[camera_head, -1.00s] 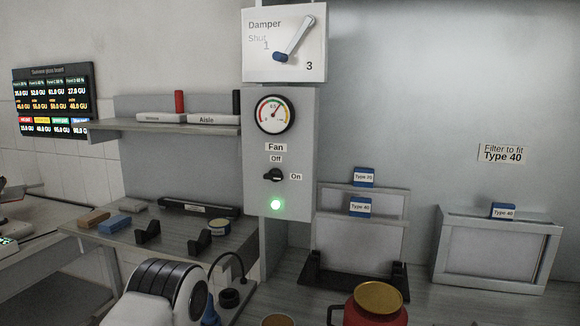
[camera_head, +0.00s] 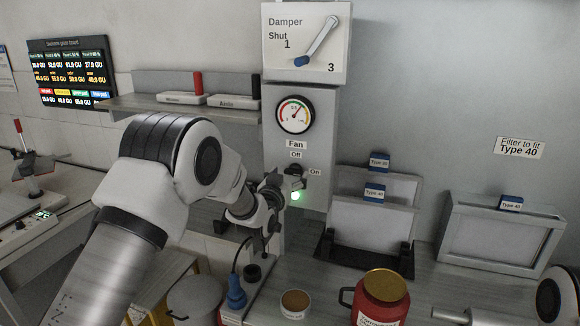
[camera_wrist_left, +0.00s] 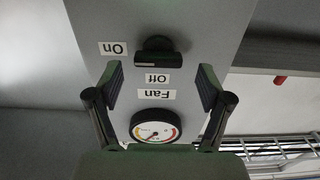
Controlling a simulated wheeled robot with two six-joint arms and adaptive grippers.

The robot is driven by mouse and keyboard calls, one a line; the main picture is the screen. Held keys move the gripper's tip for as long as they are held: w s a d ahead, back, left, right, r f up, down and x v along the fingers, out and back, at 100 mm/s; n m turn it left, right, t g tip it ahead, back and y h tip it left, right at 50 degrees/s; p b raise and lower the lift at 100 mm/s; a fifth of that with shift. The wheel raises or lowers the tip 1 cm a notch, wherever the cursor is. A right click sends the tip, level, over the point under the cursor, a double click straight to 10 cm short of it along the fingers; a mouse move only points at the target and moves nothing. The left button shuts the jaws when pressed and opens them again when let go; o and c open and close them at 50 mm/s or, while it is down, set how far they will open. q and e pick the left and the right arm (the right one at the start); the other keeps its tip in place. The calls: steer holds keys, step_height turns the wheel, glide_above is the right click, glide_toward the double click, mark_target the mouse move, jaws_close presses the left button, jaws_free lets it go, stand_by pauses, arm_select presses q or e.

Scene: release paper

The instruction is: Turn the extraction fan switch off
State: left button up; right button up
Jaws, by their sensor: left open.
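The fan switch (camera_head: 297,171) is a black rotary knob on the grey panel (camera_head: 314,117), beside the "On" label and below the "Off" label. The green lamp (camera_head: 297,196) under it is lit. In the left wrist view, which is upside down, the knob (camera_wrist_left: 157,52) shows with its bar lying level, towards the "On" label side. My left gripper (camera_head: 283,188) is right in front of the panel at the switch. Its fingers (camera_wrist_left: 162,85) are open, spread to either side of the knob, with nothing between them. My right gripper is not in view.
The damper box (camera_head: 306,44) and a round gauge (camera_head: 295,114) are above the switch. A shelf (camera_head: 180,107) juts out left. Framed filters (camera_head: 372,214) stand right. A red canister (camera_head: 381,302) and small round tin (camera_head: 295,303) stand below on the bench.

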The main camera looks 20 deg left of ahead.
arm_select(q)
steer(key=shift+w+d+r, duration=0.1)
steer(key=shift+w+d, duration=0.05)
steer(key=shift+w, duration=0.45)
steer(key=shift+f, duration=0.2)
steer(key=c, duration=1.2)
steer(key=shift+o, duration=0.2)
